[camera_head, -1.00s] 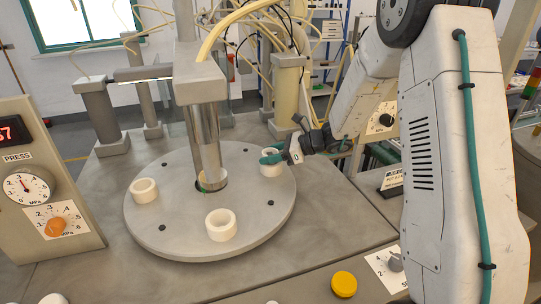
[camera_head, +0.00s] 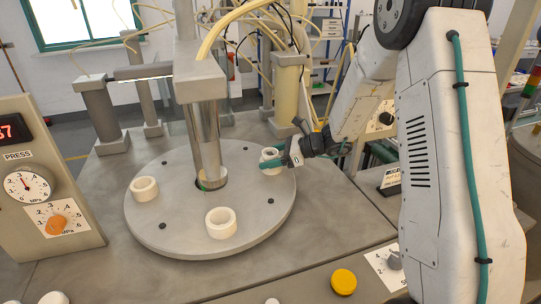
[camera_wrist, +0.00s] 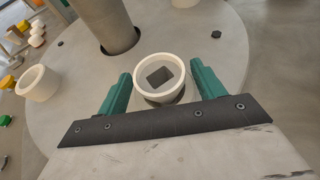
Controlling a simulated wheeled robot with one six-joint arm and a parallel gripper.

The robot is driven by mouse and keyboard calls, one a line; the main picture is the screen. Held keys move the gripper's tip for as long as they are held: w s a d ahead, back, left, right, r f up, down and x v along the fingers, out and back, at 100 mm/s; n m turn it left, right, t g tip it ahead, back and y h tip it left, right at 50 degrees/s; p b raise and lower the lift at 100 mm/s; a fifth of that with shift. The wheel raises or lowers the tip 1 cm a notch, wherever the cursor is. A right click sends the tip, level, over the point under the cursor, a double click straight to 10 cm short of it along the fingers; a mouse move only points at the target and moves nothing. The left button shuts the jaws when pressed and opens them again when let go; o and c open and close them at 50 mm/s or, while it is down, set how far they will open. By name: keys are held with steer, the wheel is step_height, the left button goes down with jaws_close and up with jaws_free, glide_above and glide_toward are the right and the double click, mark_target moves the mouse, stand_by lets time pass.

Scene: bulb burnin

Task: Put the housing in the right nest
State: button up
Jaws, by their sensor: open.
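Three white ring-shaped cups sit on the round grey table: a right one (camera_head: 268,153), a left one (camera_head: 145,189) and a front one (camera_head: 221,223). My gripper (camera_head: 268,164) is at the right cup, with its green fingers low beside it. In the wrist view my gripper (camera_wrist: 160,70) is open, one finger on each side of the right cup (camera_wrist: 141,80) and apart from it. A dark square patch shows inside this cup, and its lower side looks dark. I cannot tell whether the cup is the nest, the housing or both together.
A metal press column (camera_head: 205,140) comes down at the middle of the round table (camera_head: 180,235). The press panel (camera_head: 75,215) stands at the left. A yellow button (camera_head: 343,283) is at the front right. Posts stand behind the table.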

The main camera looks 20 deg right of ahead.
steer(key=shift+r, duration=0.25)
steer(key=v, duration=1.2)
steer(key=s+a+r+n+g+h, duration=0.25)
steer(key=s+a+r+n, duration=0.3)
steer(key=s, duration=0.35)
steer(key=s+a+r+n+g+h, duration=0.1)
steer(key=s+a+r+n+g, duration=0.3)
steer(key=s+n, duration=0.4)
steer(key=s+d+n+t+h, duration=0.1)
steer(key=s+n+h, duration=0.7)
steer(key=s, duration=0.9)
steer(key=shift+s+d+r+n+t, duration=0.35)
steer(key=shift+d+r+n, duration=0.1)
steer(key=shift+d+n, duration=0.55)
steer(key=shift+a, duration=0.1)
steer(key=shift+c, duration=0.3)
